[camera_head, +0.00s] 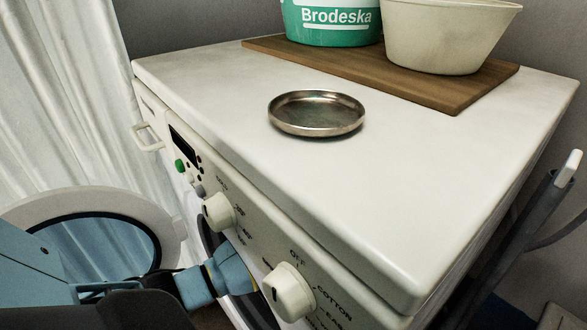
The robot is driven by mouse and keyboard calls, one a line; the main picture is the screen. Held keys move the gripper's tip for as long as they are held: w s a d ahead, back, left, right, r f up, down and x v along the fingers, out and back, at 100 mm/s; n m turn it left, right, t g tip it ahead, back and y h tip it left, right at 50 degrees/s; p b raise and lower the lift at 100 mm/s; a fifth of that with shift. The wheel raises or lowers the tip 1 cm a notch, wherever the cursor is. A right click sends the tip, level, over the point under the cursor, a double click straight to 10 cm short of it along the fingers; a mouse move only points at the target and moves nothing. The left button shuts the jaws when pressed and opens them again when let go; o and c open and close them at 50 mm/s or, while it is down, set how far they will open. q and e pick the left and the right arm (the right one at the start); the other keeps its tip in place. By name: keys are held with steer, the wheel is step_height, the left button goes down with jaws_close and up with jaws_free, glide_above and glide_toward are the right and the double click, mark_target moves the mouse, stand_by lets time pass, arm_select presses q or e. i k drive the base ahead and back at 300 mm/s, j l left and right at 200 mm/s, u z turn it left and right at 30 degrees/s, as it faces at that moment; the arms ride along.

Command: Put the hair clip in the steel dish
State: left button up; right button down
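The steel dish (316,113) is a shallow round metal dish with a low rim. It lies upright on the white washing machine top (350,190) and looks empty. No hair clip can be made out in this view. My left arm comes in from the lower left, and its blue end with my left gripper (229,274) is in front of the machine, below the top and close to the knobs. Its fingers cannot be made out clearly, so its opening and anything in it cannot be told. My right gripper is not in view.
A wooden board (440,92) at the back carries a green tub (330,22) and a cream basin (445,35). Knobs (289,291) stick out from the machine's front. The round door (170,230) stands open at left, near a white curtain (60,110). The top's front right is clear.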

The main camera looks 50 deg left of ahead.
mark_target(316, 115)
steer(key=k, duration=1)
